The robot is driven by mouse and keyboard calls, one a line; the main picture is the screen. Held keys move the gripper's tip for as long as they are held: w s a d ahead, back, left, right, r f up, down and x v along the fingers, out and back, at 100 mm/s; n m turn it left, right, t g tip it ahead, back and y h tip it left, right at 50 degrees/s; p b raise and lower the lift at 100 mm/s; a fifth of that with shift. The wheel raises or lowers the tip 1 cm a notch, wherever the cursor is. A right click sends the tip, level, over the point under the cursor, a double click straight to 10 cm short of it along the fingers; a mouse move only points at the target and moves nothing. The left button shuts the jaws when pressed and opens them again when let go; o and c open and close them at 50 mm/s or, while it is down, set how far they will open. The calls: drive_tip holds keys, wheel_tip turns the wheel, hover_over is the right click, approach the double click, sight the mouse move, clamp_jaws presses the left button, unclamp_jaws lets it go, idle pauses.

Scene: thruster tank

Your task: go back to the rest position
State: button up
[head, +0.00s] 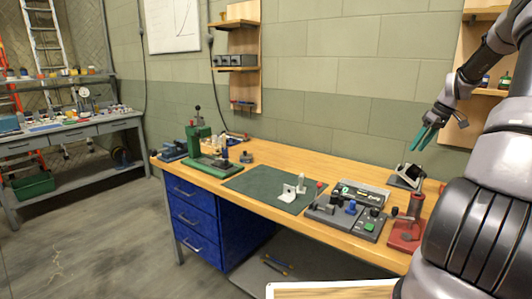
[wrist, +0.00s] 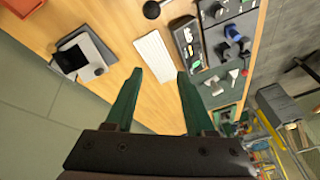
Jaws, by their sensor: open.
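My gripper (head: 425,137) has two green fingers and hangs in the air above the back right of the workbench, close to the wall, in the head view. In the wrist view my gripper (wrist: 158,92) shows its fingers spread apart with nothing between them. It is open and empty. Below the fingers the wrist view shows bare wooden benchtop and a white keyboard-like strip (wrist: 155,55).
The bench (head: 258,158) carries a green press (head: 200,148), a dark green mat (head: 250,186) with a white bracket (head: 287,193), a grey control panel (head: 345,212) and a red-based stand (head: 405,232). A dark tablet-like device (head: 407,174) stands below my gripper. Open floor lies left.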

drive_tip(key=s+a+r+m+t+h, duration=0.1)
drive_tip(key=s+a+r+m, duration=0.1)
drive_tip(key=s+a+r, duration=0.5)
drive_tip(key=s+a+r+m+h, duration=0.1)
drive_tip(key=s+a+r+h, duration=0.15)
drive_tip(key=a+r, duration=0.8)
drive_tip(key=s+a+r+m+t, duration=0.1)
drive_tip(key=s+a+m, duration=0.1)
drive_tip(key=s+a, duration=0.2)
drive_tip(key=s+a+r+m+t+y, duration=0.1)
drive_tip(key=s+a, duration=0.3)
drive_tip(key=s, duration=0.6)
drive_tip(key=s+a+m+t+y, duration=0.1)
drive_tip(key=s+a, duration=0.3)
drive_tip(key=s, duration=0.4)
drive_tip(key=shift+a+r+m+t, duration=0.3)
drive_tip(key=shift+r+m, duration=0.1)
drive_tip(key=shift+m, duration=0.5)
